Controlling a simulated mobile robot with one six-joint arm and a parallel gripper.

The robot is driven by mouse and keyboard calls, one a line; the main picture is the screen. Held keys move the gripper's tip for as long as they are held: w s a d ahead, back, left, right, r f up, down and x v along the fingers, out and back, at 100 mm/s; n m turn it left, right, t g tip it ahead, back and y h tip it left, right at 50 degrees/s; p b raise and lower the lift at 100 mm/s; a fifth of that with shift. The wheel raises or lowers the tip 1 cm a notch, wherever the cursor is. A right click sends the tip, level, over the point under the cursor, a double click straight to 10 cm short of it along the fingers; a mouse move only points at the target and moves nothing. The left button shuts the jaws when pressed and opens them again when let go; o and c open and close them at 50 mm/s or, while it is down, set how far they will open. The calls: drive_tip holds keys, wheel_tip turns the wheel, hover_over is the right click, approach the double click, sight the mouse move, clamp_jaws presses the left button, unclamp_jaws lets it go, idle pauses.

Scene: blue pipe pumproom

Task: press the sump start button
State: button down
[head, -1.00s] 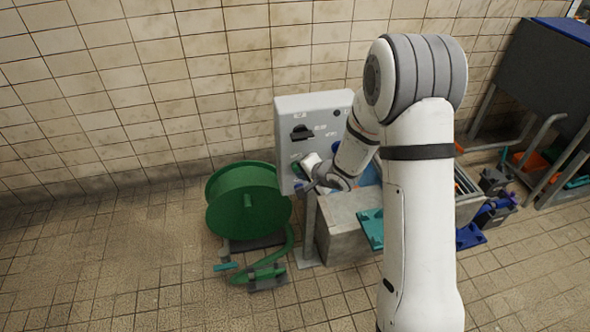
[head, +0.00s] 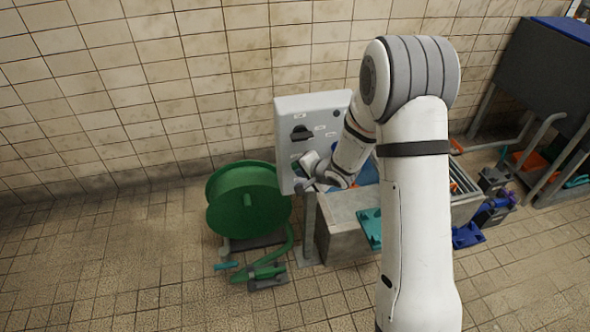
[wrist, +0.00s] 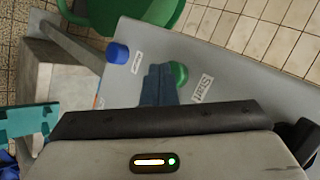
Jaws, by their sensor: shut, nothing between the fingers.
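The grey control box (head: 287,120) stands on a post in front of the tiled wall, with a black rotary switch (head: 302,133) on its face. In the wrist view, a green button (wrist: 179,73) sits on the grey panel (wrist: 225,45) beside a label reading "Start". A blue button (wrist: 118,53) with its own small label is to its left. My gripper (wrist: 160,68) is shut and empty, its dark blue fingertips close beside the green button on its left. I cannot tell whether they touch it. In the head view my gripper (head: 305,186) is at the box's lower part.
A green hose reel (head: 232,200) stands left of the box's post. A grey concrete tank (head: 340,240) and teal parts (head: 368,228) lie right of the post. A dark cabinet (head: 530,85) is at far right.

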drive_tip(key=shift+w+a+p, duration=0.1)
drive_tip(key=shift+w+p, duration=0.25)
drive_tip(key=shift+w, duration=0.1)
idle(0.3)
drive_tip(key=shift+s, duration=0.2)
drive_tip(key=shift+s+d, duration=0.2)
drive_tip(key=shift+s, duration=0.4)
drive_tip(key=shift+s+d, duration=0.15)
drive_tip(key=shift+s, duration=0.45)
drive_tip(key=shift+s+d+b, duration=0.1)
drive_tip(key=shift+s+d, duration=0.15)
drive_tip(key=shift+s, duration=0.55)
drive_tip(key=shift+s+d+b, duration=0.15)
drive_tip(key=shift+s+d, duration=0.05)
drive_tip(key=shift+s, duration=0.6)
drive_tip(key=shift+s+d+b, duration=0.1)
drive_tip(key=shift+s+d, duration=0.15)
drive_tip(key=shift+s, duration=0.55)
